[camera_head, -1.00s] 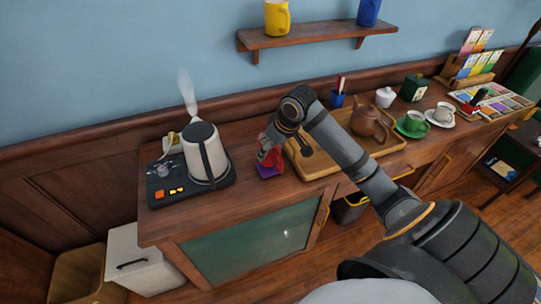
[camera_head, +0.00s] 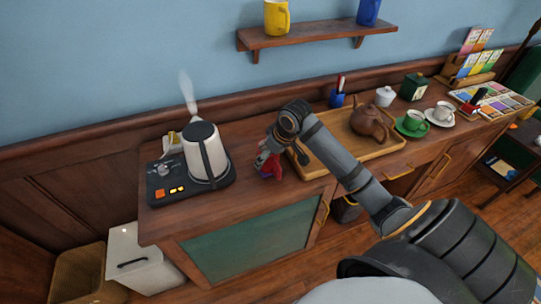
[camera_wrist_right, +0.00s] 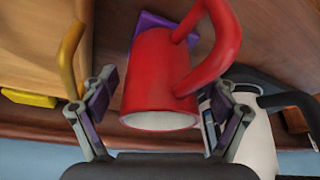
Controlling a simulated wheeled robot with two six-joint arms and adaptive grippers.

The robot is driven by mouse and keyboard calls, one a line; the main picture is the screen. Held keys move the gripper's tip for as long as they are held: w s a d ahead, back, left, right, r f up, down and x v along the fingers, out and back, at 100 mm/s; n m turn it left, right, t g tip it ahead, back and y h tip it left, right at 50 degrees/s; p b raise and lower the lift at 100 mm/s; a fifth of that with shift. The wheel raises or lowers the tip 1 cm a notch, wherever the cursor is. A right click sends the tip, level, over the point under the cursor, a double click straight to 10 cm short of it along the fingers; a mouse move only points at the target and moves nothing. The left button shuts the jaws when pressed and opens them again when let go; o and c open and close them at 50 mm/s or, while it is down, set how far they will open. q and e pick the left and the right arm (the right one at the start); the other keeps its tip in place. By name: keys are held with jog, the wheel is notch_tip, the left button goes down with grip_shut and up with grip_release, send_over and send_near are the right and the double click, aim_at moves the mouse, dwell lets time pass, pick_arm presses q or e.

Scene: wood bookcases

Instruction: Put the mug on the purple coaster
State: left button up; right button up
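A red mug (camera_head: 272,168) stands upright on the counter between the kettle and the wooden tray, partly hidden by my right gripper (camera_head: 263,158). In the right wrist view the red mug (camera_wrist_right: 160,75) is between the fingers of my right gripper (camera_wrist_right: 165,92), with a gap on each side, so the gripper looks open around it. The handle points to the upper right there. The purple coaster (camera_wrist_right: 146,22) shows behind the mug's far end. The mug covers most of it, and it seems to be under the mug. My left gripper is not in view.
A steaming kettle (camera_head: 203,154) on a black base (camera_head: 160,188) stands left of the mug. A wooden tray (camera_head: 333,168) with a brown teapot (camera_head: 368,123) lies to the right. A shelf (camera_head: 318,34) with a yellow mug (camera_head: 277,17) is above.

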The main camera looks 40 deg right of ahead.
jog(key=v, duration=1.2)
jog(key=shift+r+p, duration=0.25)
jog(key=shift+p, duration=0.15)
jog(key=shift+w, duration=0.1)
